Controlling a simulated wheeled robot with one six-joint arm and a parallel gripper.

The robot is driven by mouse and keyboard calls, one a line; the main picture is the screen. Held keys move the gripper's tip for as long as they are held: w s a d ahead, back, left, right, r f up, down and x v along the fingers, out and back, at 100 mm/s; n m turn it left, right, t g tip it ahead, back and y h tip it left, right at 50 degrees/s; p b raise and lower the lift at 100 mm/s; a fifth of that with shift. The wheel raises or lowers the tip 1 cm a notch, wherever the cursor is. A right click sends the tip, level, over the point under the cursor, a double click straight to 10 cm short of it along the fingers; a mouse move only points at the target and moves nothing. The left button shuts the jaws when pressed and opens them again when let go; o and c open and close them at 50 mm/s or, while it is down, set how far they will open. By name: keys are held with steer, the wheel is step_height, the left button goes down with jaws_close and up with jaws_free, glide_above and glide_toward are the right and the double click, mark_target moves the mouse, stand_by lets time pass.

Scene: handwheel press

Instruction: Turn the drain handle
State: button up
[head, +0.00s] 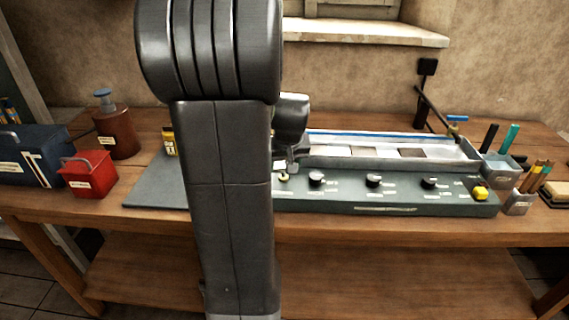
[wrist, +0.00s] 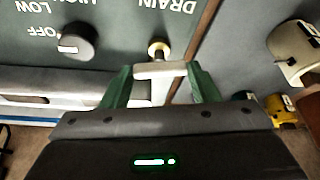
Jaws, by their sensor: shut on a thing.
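The drain handle is a short pale lever (wrist: 160,70) on a brass pivot (wrist: 158,48), beside the upside-down word DRAIN in the wrist view. My gripper (wrist: 161,76) has its two green fingers on either end of the lever and is shut on it. In the head view my gripper (head: 292,163) is at the left end of the machine's green front panel (head: 330,200), with the brass part of the drain handle (head: 283,178) just below it. My own arm hides much of the panel's left side.
A dark knob (wrist: 76,41) marked OFF and LOW sits close beside the handle. More knobs (head: 373,180) and a yellow button (head: 481,193) line the panel. A red box (head: 88,173) and brown pump bottle (head: 114,130) stand left. Pen cups (head: 500,168) stand right.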

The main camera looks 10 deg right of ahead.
steer(key=shift+a+m+h, duration=0.15)
steer(key=shift+m+h, duration=0.35)
steer(key=shift+m, duration=0.9)
steer(key=o, duration=1)
steer(key=shift+r, duration=0.1)
steer(key=v, duration=1.3)
steer(key=shift+a+r, duration=0.1)
steer(key=shift+r, duration=0.2)
steer(key=shift+f, duration=0.1)
